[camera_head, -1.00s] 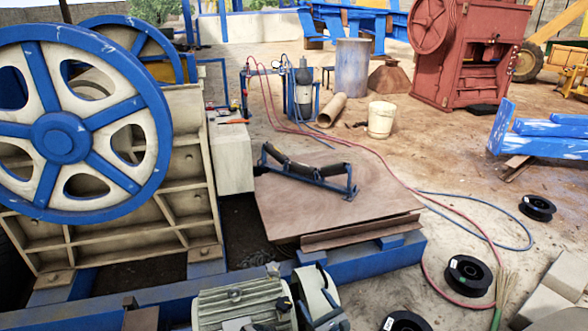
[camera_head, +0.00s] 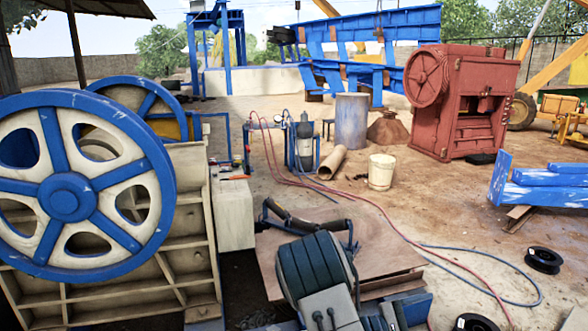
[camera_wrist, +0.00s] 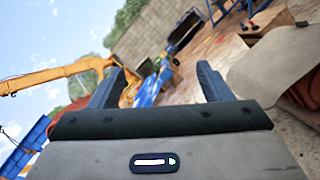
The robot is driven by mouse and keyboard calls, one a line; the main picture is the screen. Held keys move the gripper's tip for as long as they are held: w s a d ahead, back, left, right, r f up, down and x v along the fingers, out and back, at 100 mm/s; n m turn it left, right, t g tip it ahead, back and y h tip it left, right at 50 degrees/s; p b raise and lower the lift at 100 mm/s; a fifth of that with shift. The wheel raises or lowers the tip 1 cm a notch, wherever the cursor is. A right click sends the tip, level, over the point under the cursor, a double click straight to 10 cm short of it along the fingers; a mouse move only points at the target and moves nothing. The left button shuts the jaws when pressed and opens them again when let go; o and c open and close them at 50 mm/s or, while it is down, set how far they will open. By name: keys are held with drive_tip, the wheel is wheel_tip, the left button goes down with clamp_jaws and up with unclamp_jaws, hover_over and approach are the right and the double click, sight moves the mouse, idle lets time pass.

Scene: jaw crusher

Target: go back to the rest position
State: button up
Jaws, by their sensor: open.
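My gripper (camera_wrist: 160,77) shows in the wrist view with its two dark fingers spread wide apart. Nothing is between the fingers. Beyond them the wrist camera looks at a tilted scene of sky, a wall and a yellow boom.
The jaw crusher's blue-and-cream flywheel (camera_head: 70,195) fills the left. Red and blue hoses cross the ground. A white bucket (camera_head: 381,172), a red crusher (camera_head: 460,105) and black spools (camera_head: 543,260) stand farther right.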

drive_tip(key=s+a+r+m+g+y+p, duration=0.1)
drive_tip(key=s+r+m+g+y, duration=0.25)
drive_tip(key=s+y, duration=0.3)
drive_tip(key=s+a+r+m+g+y+p, duration=0.1)
drive_tip(key=s+a+r+m+g+y, duration=0.1)
drive_tip(key=s+m+y, duration=0.4)
drive_tip(key=s+a+r+t+y+p, duration=0.1)
drive_tip(key=s+a+r+t+y, duration=0.2)
drive_tip(key=a, duration=0.3)
drive_tip(key=s+a+r+t+y+p, duration=0.2)
drive_tip(key=s+a+r+t+y, duration=0.2)
drive_tip(key=a+r+y, duration=0.1)
drive_tip(key=shift+s+a+r+m, duration=0.3)
drive_tip(key=shift+a+r, duration=0.35)
drive_tip(key=shift+a, duration=0.5)
drive_tip(key=shift+w, duration=0.1)
